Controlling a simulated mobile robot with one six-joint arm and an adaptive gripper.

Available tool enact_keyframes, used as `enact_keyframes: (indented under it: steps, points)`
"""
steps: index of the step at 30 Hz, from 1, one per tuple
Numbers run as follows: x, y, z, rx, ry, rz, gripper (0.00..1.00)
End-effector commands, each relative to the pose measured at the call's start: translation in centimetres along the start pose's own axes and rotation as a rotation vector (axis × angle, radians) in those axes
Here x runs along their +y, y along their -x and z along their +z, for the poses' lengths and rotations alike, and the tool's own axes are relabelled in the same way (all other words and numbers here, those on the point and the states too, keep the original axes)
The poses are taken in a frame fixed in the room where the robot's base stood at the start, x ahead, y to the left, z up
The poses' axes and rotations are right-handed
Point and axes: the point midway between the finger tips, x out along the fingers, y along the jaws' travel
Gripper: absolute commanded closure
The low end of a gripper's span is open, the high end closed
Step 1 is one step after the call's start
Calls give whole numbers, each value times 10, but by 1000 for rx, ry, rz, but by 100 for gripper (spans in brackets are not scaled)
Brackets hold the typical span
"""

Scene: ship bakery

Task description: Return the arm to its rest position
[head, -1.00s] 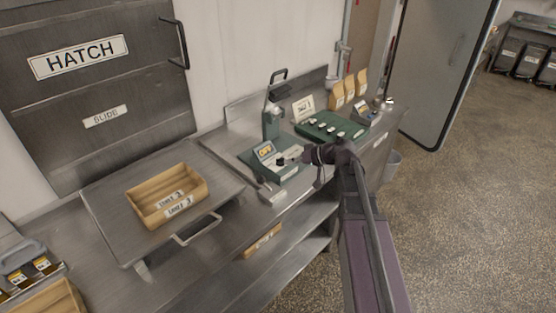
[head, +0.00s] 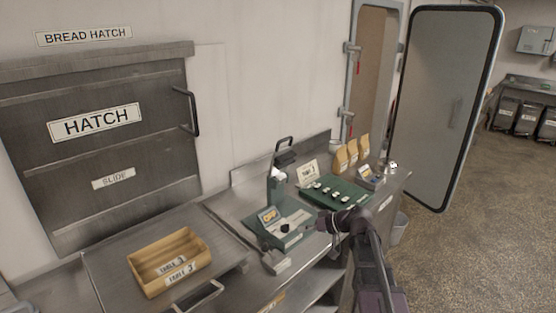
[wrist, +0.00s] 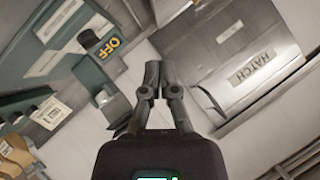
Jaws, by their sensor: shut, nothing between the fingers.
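My gripper (head: 326,222) is at the front right of a green machine (head: 288,222) on the steel counter in the head view. It is seen from behind and small there. In the wrist view my gripper (wrist: 158,72) shows its two dark fingers close together, with nothing between them. The machine, with its OFF label (wrist: 109,45), shows in the upper left of the wrist view. The steel hatch (wrist: 238,75) lies beyond the fingers to the right. Whether the gripper touches the machine cannot be told.
A wooden tray (head: 146,281) stands on the counter at the left. A green board (head: 362,197) with small pieces, brown bags (head: 342,160) and a small device (head: 371,177) stand behind my gripper. An open door (head: 447,110) is at the right. The floor (head: 470,250) there is clear.

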Motion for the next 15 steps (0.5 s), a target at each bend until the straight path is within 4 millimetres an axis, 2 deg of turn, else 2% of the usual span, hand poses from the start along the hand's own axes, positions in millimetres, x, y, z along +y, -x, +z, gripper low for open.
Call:
enact_keyframes:
  steps: [5, 8, 15]
  points:
    - [-4, -4, 21, -73, -27, 43, 100]
    - [-7, -7, 42, -144, -58, 93, 100]
    - [-10, -3, 105, -358, -162, 298, 100]
